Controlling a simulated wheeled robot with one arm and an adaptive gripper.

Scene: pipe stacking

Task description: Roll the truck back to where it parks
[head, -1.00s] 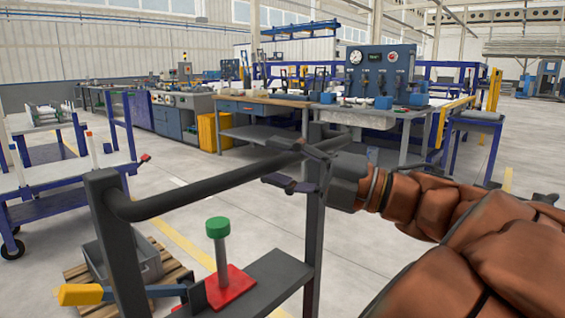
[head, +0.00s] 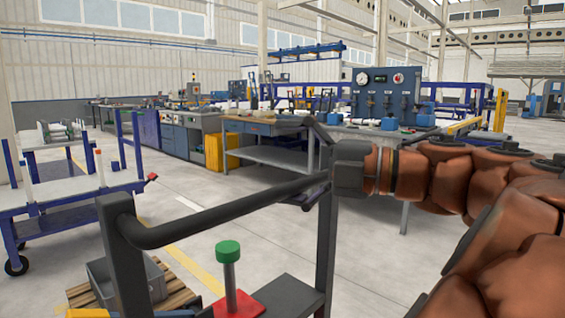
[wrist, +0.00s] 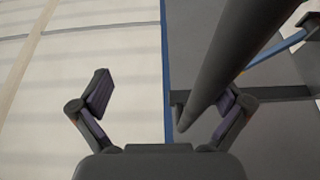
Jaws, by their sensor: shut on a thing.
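The truck shows in the head view as a dark grey push handle (head: 230,213) between two uprights, with a dark ledge (head: 290,292) below it. A green-topped post on a red plate (head: 235,303) stands on the ledge. My gripper (head: 316,165) is at the right end of the handle bar, its fingers above and below it, shut on the handle. The wrist view shows the bar (wrist: 225,75) running between my fingers (wrist: 165,105), close against the right one. The rest of the truck is out of view.
A blue-framed cart (head: 75,193) stands at the left. A wooden pallet (head: 175,296) with a grey bin (head: 105,285) is on the floor beyond the handle. Workbenches (head: 265,157) and a blue gauge panel (head: 385,93) stand behind. Open floor (head: 190,190) lies between.

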